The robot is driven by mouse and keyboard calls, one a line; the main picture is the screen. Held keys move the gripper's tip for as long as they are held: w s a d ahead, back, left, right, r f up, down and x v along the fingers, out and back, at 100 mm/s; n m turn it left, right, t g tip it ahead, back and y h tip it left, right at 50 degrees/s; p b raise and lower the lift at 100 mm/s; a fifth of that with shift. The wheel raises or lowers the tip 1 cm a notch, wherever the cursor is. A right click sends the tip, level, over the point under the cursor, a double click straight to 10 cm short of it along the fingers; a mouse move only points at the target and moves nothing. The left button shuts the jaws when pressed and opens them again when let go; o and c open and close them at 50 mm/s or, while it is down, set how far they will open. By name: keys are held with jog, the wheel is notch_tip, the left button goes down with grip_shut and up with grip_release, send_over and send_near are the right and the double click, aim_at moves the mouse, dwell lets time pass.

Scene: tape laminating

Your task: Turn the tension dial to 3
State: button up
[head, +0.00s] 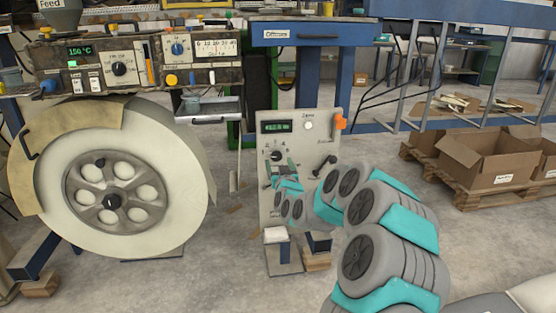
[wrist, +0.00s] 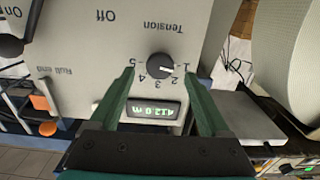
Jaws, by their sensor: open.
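The tension dial (wrist: 160,67) is a round black knob on a pale grey panel, seen upside down in the wrist view. The word Tension is printed by it, with numbers 1 to 5 around it. Its white pointer mark points at or near the 1. In the head view the dial (head: 277,156) sits below a green-lit display (head: 276,127). My gripper (wrist: 159,72) is open, with one green finger on each side of the dial. Gaps show between knob and fingers. My gripper (head: 281,164) also shows in the head view, in front of the panel.
A black crank-like handle (head: 325,165) and an orange part (head: 340,122) are on the panel to the right. A large white roll (head: 160,170) stands to the left. Cardboard boxes (head: 480,165) rest on a pallet at right. Open floor lies between.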

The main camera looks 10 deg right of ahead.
aim_at(277, 157)
jog(key=shift+w, duration=1.55)
jog(key=shift+c, duration=0.4)
grip_shut()
